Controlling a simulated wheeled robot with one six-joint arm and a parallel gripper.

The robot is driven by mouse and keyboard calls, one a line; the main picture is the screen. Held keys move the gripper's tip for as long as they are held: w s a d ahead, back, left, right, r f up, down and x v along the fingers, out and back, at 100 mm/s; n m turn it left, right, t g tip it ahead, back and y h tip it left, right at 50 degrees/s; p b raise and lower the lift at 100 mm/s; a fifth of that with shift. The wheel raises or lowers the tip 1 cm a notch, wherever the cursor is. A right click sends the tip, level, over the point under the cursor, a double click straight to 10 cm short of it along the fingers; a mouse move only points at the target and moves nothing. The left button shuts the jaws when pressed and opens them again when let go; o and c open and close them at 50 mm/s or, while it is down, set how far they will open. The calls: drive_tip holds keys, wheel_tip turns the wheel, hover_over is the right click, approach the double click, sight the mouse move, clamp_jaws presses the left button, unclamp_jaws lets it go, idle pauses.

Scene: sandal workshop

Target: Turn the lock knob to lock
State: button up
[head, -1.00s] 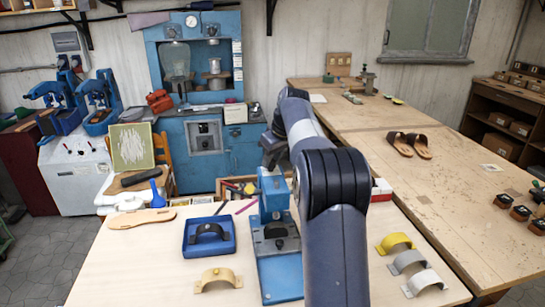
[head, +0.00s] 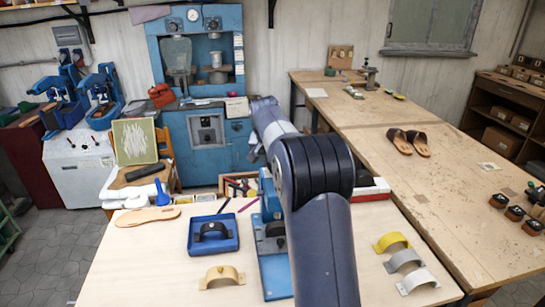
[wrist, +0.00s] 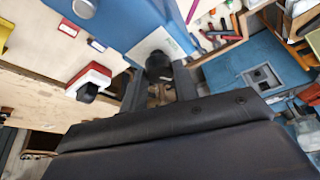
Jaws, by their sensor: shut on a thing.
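The black lock knob (wrist: 158,66) sits on a light plate on the blue press (wrist: 125,22) in the wrist view. My gripper (wrist: 160,80) reaches it with one dark finger on each side and is shut on it. Which way the knob is turned cannot be told. In the head view the small blue press (head: 267,215) stands on the light workbench, partly hidden behind my arm. My gripper and the knob are hidden there.
A blue tray (head: 213,247) with a dark strap and a tan strap form (head: 222,277) lie left of the press. Yellow, grey and white curved pieces (head: 403,259) lie to the right. A red-and-white box (head: 373,190) stands behind my arm.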

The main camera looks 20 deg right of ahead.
drive_tip(key=shift+w+a+m+g+h+p, duration=0.1)
drive_tip(key=shift+m+g+h+p, duration=0.35)
drive_tip(key=shift+m, duration=1.75)
drive_tip(key=shift+h, duration=0.25)
drive_tip(key=o, duration=1)
drive_tip(key=shift+c, duration=0.2)
drive_tip(key=shift+r, duration=0.1)
drive_tip(key=b+v, duration=0.1)
drive_tip(key=v, duration=0.9)
drive_tip(key=shift+r+b, duration=0.3)
drive_tip(key=shift+b, duration=0.05)
drive_tip(key=shift+a, duration=0.15)
